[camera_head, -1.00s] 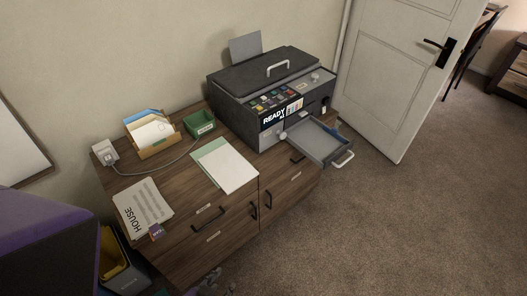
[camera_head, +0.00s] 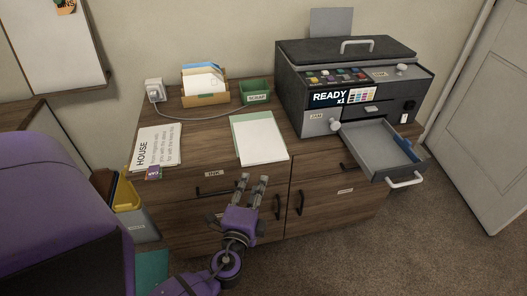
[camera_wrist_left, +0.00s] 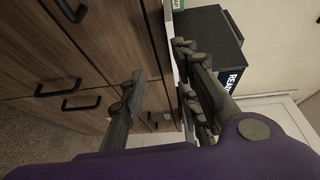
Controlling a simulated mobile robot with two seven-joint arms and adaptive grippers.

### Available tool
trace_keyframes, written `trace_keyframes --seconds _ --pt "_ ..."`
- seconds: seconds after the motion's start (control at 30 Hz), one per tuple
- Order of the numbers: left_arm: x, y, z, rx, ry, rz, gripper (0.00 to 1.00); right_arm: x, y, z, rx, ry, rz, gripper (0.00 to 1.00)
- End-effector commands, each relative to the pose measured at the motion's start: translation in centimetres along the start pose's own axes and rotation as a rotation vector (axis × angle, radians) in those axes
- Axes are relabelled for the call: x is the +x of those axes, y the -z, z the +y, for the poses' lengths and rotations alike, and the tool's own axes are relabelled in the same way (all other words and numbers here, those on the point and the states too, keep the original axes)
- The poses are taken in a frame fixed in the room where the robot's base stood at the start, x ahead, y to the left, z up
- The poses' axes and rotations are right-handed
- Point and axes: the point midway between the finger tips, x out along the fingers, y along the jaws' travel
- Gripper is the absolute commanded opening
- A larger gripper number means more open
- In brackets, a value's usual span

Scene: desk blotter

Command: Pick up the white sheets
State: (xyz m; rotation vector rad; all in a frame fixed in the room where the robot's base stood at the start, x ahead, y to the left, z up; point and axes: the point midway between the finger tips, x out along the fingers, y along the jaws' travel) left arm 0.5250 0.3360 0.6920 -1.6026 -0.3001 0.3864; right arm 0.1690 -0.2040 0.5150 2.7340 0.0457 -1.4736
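The white sheets (camera_head: 262,142) lie as a flat stack on a green blotter or backing sheet (camera_head: 240,122), near the front edge of the wooden cabinet top. My left gripper (camera_head: 253,180) is in front of the cabinet, just short of the sheets' near edge in the head view. Its two fingers are apart with nothing between them that it holds. In the left wrist view the open fingers (camera_wrist_left: 160,85) stand to either side of the cabinet's front edge, and a thin pale edge shows near them. My right gripper is not in view.
A grey printer (camera_head: 345,80) stands on the right with its tray (camera_head: 378,150) pulled out. A printed HOUSE paper stack (camera_head: 157,147) lies left. A wooden holder (camera_head: 205,98) and green scrap box (camera_head: 256,92) stand behind. Drawer handles (camera_head: 213,189) project from the cabinet front.

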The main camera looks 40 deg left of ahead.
Motion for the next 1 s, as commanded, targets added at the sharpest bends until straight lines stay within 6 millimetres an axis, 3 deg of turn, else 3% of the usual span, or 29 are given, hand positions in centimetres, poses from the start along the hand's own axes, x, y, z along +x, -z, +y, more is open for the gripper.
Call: trace_keyframes --seconds 0.2,0.63,0.97,1.0 --pt "2.6 0.7 -1.8 0.052 0.072 0.002 0.3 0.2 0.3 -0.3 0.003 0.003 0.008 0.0" --pt "8.2 0.5 -2.3 0.049 0.069 0.002 0.3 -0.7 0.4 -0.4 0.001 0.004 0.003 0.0" --pt "9.0 0.4 -2.2 0.049 0.066 0.002 0.3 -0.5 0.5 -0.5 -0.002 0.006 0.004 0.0" --pt "9.0 0.4 -2.2 0.049 0.066 0.002 0.26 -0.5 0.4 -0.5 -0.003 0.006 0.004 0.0"
